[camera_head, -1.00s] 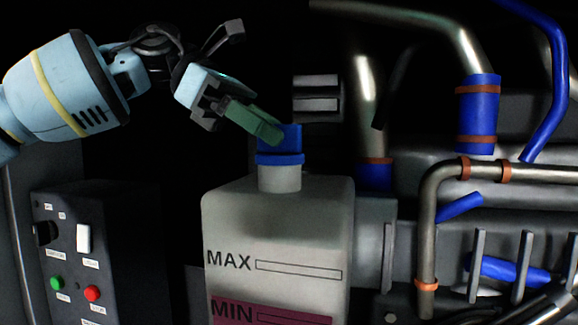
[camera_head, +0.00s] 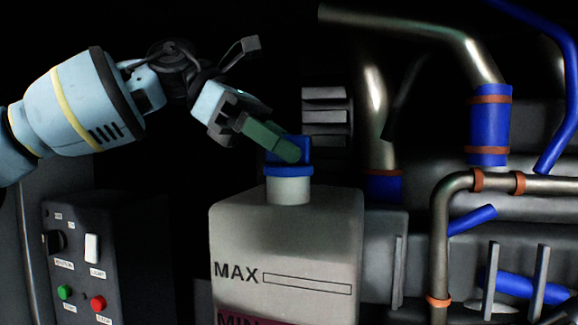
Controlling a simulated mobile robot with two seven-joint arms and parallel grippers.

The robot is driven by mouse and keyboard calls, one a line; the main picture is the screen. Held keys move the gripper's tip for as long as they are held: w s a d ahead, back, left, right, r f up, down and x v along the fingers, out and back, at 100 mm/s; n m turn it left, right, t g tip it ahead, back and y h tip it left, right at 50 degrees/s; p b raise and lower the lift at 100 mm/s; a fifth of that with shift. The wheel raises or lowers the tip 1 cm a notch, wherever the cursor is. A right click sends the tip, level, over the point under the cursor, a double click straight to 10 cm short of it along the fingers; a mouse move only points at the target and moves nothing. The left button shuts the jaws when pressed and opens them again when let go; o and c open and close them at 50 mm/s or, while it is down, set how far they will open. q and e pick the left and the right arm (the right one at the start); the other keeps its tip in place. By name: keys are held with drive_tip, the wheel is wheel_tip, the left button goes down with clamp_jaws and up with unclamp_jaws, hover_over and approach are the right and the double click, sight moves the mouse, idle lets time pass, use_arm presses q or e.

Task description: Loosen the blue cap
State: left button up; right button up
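The blue cap (camera_head: 290,171) sits on the white neck of a pale reservoir tank (camera_head: 285,240) marked MAX and MIN, in the middle of the head view. My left gripper (camera_head: 285,148) comes in from the upper left. Its green finger lies across the upper part of the cap and hides some of it. A second finger is not clearly visible, so I cannot tell whether the gripper is closed on the cap. My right gripper is not in view.
A dark control box (camera_head: 100,260) with a switch and green and red buttons stands at the left. Metal pipes (camera_head: 440,240) with blue sleeves and orange clamps fill the right side. The space between the control box and the tank is dark.

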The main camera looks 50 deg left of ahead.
use_arm(q)
clamp_jaws()
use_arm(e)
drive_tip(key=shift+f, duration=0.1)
use_arm(q)
drive_tip(key=shift+s+d+n+t+y, duration=0.1)
drive_tip(key=shift+n+t+y, duration=0.5)
drive_tip(key=shift+n+t, duration=0.25)
drive_tip(key=shift+f+n+t+y, duration=0.1)
drive_tip(key=shift+n+t+y, duration=0.6)
drive_tip(key=shift+n, duration=0.45)
drive_tip(key=shift+n+t+y+b, duration=0.4)
drive_tip(key=shift+n+t+y, duration=0.15)
drive_tip(key=shift+n+y, duration=0.35)
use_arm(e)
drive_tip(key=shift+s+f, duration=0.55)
